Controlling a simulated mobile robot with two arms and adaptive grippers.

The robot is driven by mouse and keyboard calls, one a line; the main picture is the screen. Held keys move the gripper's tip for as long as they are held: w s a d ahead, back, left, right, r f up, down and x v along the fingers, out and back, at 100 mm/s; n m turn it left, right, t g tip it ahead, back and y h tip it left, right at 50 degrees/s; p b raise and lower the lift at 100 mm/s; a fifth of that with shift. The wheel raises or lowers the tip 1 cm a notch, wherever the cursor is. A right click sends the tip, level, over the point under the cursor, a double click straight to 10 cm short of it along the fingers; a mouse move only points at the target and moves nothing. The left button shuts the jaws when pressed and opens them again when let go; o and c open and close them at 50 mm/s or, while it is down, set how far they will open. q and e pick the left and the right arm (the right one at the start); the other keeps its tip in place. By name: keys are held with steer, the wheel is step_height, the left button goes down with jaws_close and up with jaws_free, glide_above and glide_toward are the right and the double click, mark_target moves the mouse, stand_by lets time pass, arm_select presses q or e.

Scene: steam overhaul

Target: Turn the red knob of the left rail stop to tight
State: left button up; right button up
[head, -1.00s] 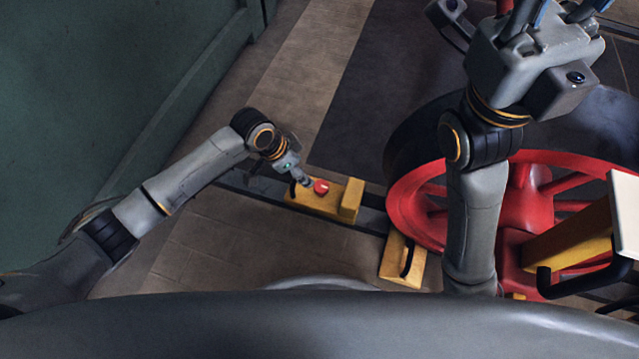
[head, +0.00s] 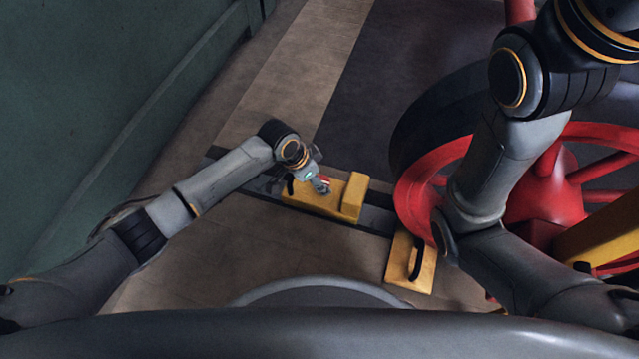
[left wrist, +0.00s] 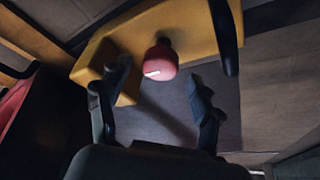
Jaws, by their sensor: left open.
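The left rail stop is a yellow block (head: 353,196) on the dark rail, left of the red wheel in the head view; its yellow body (left wrist: 198,20) also shows in the left wrist view. Its red knob (left wrist: 160,62) has a white mark and sits just beyond and between my open fingers in the left wrist view. In the head view the red knob (head: 325,179) is mostly hidden behind my left gripper (head: 321,187). Whether the fingers touch the knob I cannot tell. My right gripper is outside the frames; only my right arm shows.
A large red wheel (head: 412,200) stands right of the stop. A second yellow block with a black handle (head: 425,272) lies in front of the wheel. A black handle (left wrist: 224,38) rises from the stop beside the knob. A green wall (head: 110,90) is at the left.

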arm_select(q)
steer(key=shift+b+x, duration=0.3)
steer(key=shift+x, duration=0.5)
steer(key=shift+c, duration=0.2)
steer(key=c, duration=1.1)
